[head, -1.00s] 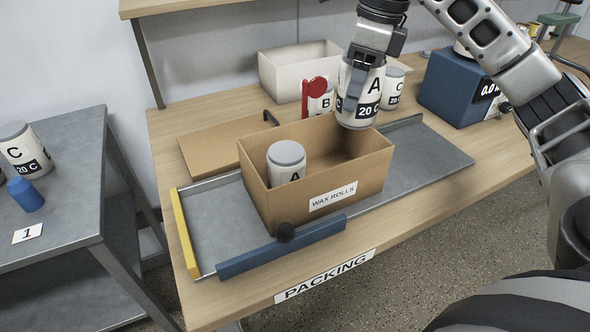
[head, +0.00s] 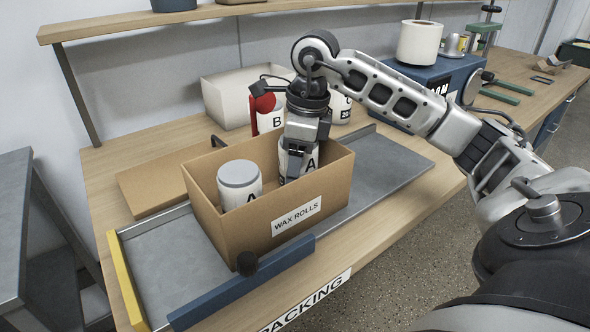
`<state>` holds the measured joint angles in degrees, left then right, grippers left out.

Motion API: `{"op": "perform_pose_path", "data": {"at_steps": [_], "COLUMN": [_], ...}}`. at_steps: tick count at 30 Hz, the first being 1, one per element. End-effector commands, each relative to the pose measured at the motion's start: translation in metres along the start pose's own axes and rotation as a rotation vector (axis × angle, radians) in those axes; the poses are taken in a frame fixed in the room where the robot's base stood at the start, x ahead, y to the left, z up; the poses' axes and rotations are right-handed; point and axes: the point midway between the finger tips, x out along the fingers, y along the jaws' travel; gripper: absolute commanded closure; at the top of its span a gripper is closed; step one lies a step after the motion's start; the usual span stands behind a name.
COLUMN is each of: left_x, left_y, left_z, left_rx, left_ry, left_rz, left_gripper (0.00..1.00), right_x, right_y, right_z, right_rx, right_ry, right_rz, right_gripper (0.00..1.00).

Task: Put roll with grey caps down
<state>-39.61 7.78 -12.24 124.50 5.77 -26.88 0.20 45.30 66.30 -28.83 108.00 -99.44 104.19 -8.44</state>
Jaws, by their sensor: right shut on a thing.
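My right gripper (head: 297,160) is shut on a white roll marked A (head: 311,161). The roll is upright and partly below the rim, inside the right part of the cardboard box (head: 232,233) labelled WAX ROLLS. My gripper hides much of it, and the box's front wall hides its base, so I cannot tell whether it touches the bottom. Another A roll with a grey cap (head: 239,174) stands in the left part of the box, apart from the held one. My left gripper is not in view.
The box stands on a grey metal tray (head: 160,262) with a yellow end and a blue front bar (head: 240,284). The tray's right part is clear.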

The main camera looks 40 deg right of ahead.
Motion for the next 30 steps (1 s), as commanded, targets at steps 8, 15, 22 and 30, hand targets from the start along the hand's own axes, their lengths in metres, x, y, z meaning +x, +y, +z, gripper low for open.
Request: {"op": "perform_pose_path", "data": {"at_steps": [8,15,22,30], "left_x": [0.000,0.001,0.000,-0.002], "left_y": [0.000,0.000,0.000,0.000], "left_z": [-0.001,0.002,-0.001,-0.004], "left_rx": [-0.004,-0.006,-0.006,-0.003], "left_ry": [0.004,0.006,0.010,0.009], "left_rz": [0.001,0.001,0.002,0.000], "left_gripper": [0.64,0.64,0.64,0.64], "right_x": [0.015,0.019,0.018,0.006], "right_y": [0.000,0.000,0.000,0.000], "right_z": [-0.002,-0.003,-0.003,-0.001], "right_rx": [-0.001,-0.001,-0.001,-0.001], "right_ry": [-0.002,-0.001,-0.001,-0.004], "right_rz": [-0.002,-0.001,0.000,-0.002], "right_gripper": [0.64,0.64,0.16,0.16]}}
